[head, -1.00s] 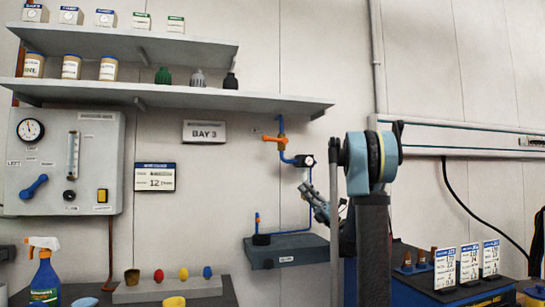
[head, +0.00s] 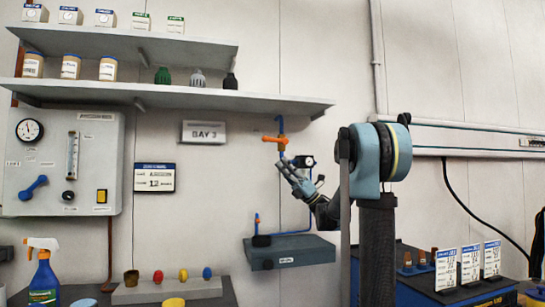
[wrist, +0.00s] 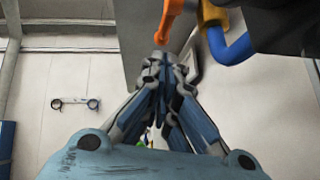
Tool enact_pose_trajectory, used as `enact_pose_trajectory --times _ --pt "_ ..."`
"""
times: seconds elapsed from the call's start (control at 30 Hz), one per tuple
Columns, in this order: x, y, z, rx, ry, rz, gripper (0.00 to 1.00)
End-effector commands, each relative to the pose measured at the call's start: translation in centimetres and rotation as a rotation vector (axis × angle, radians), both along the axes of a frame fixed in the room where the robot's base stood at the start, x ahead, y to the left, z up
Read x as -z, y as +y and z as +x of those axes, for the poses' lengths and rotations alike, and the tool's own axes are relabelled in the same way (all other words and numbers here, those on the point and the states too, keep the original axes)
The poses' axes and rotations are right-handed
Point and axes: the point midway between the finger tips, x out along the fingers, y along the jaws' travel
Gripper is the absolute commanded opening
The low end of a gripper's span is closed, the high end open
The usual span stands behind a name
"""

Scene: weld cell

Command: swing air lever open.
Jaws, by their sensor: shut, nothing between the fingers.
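The orange air lever (head: 270,139) sits on the blue air pipe on the wall and points to the left, roughly level. My gripper (head: 284,163) is just below the lever, reaching up and left, with its fingers shut and empty. In the wrist view, the shut fingertips (wrist: 160,58) lie close to the free end of the orange lever (wrist: 171,14). I cannot tell whether they touch. The blue pipe (wrist: 232,46) is to the right of the lever there.
A small gauge (head: 306,161) is on the pipe right of my gripper. A grey block (head: 290,250) is below. A shelf (head: 200,92) hangs above left. A control panel (head: 100,150) with a blue lever (head: 33,188) is at the far left. The wall around the sign (head: 203,132) is clear.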

Motion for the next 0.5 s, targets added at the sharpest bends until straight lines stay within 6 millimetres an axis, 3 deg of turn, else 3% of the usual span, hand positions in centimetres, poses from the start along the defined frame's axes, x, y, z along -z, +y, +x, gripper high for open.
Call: enact_pose_trajectory --times 0.2,0.5 --pt "-2.8 2.5 -0.2 -0.003 0.000 0.000 0.00" --pt "-4.9 4.3 -0.3 -0.001 -0.001 0.000 0.00"
